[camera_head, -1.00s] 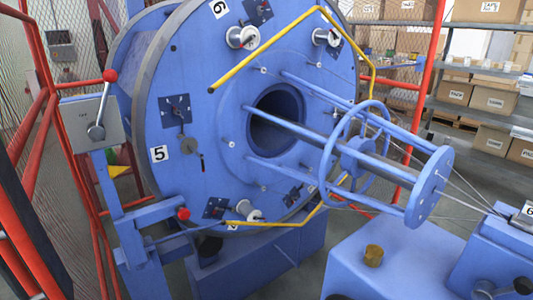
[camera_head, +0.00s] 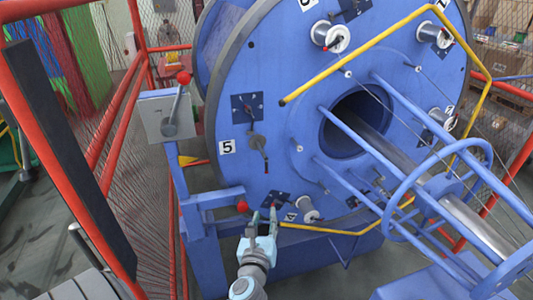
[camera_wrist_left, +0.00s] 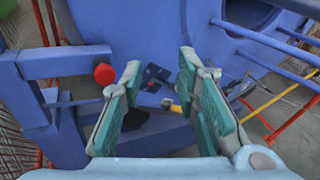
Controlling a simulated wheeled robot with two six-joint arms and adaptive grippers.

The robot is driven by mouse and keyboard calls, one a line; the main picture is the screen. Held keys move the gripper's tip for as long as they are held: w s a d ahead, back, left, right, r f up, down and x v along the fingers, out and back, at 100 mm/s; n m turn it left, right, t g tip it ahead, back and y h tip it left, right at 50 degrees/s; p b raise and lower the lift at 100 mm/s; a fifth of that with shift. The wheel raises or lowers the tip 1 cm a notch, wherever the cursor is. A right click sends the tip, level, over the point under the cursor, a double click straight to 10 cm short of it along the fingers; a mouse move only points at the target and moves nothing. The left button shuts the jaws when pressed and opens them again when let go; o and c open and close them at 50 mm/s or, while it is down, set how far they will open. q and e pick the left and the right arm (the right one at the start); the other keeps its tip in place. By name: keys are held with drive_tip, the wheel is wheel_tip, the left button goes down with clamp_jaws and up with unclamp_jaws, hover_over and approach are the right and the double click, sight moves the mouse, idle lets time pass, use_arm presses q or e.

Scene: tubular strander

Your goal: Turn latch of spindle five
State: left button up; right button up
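The large blue disc (camera_head: 285,60) carries a white label "5" (camera_head: 227,146) on its left side. Right of the label is a grey round spindle end (camera_head: 257,141) with a thin dark lever (camera_head: 265,159) pointing down; no spool shows there. A dark square plate (camera_head: 247,107) sits above it. My left gripper (camera_head: 263,210) is open and empty, below the spindle and in front of the disc's lower part. Its teal-padded fingers stand apart in the left wrist view (camera_wrist_left: 158,70). The number five spindle is not visible in the wrist view. My right gripper is not in view.
A red knob (camera_head: 242,207) on a blue frame is just left of my left gripper. A grey box with a red-topped lever (camera_head: 170,115) stands left of the disc. Red rails and mesh bound the left.

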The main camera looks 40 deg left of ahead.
use_arm(q)
drive_tip(key=m+y, duration=0.1)
drive_tip(key=y, duration=0.1)
approach(266, 169)
drive_tip(key=shift+t, duration=0.3)
drive_tip(key=x, duration=0.3)
drive_tip(key=b+x, duration=0.1)
drive_tip(key=x, duration=0.3)
drive_tip(key=b+x, duration=0.1)
drive_tip(key=x, duration=0.2)
drive_tip(key=shift+w+a+f, duration=0.2)
drive_tip(key=shift+a+f, duration=0.05)
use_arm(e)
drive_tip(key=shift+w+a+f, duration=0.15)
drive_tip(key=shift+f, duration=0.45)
use_arm(q)
clamp_jaws()
